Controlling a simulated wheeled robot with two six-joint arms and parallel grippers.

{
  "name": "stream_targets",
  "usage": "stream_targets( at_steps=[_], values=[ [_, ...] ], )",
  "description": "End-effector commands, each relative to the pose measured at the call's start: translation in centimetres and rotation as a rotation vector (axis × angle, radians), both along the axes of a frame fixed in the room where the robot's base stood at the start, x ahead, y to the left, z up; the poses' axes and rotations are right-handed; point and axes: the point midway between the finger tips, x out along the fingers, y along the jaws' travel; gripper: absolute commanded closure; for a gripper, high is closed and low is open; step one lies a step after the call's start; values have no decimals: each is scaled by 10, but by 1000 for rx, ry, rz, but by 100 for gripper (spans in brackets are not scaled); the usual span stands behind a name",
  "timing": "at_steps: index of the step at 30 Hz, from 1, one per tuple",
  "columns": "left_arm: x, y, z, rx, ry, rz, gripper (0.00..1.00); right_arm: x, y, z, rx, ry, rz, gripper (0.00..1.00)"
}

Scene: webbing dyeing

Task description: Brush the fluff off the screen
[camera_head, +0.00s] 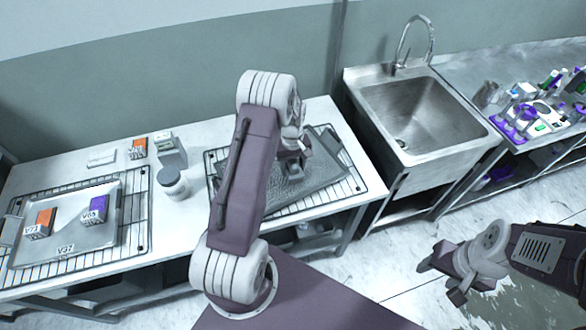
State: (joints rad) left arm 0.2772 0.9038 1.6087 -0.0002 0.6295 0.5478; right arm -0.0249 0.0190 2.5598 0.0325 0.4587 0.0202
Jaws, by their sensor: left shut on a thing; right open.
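The screen (318,172) is a dark grey, flat, mesh-like panel lying tilted across a wire rack on the white table. My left gripper (297,158) is over the screen's upper left part, pointing down. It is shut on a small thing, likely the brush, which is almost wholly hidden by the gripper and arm. I cannot tell whether it touches the screen. Fluff cannot be made out at this size. My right gripper (442,277) is open and empty, low at the right, over the floor in front of the sink.
A second wire rack (140,232) at the left bears a tray (75,240) with orange and purple labelled boxes. A sink (415,115) and a cluttered steel bench are right.

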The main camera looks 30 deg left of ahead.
Motion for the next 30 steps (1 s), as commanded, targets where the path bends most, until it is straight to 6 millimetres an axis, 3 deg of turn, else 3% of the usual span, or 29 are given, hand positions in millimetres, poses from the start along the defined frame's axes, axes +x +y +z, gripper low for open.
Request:
stream_targets(
  at_steps=[10, 30],
  values=[
    [0, 1, 33, 0, 0, -4, 87, 0, 0, 27, 0, 0, 0, 45],
    [0, 2, 34, 0, 0, -5, 87, 0, 0, 27, 0, 0, 0, 45]
  ],
)
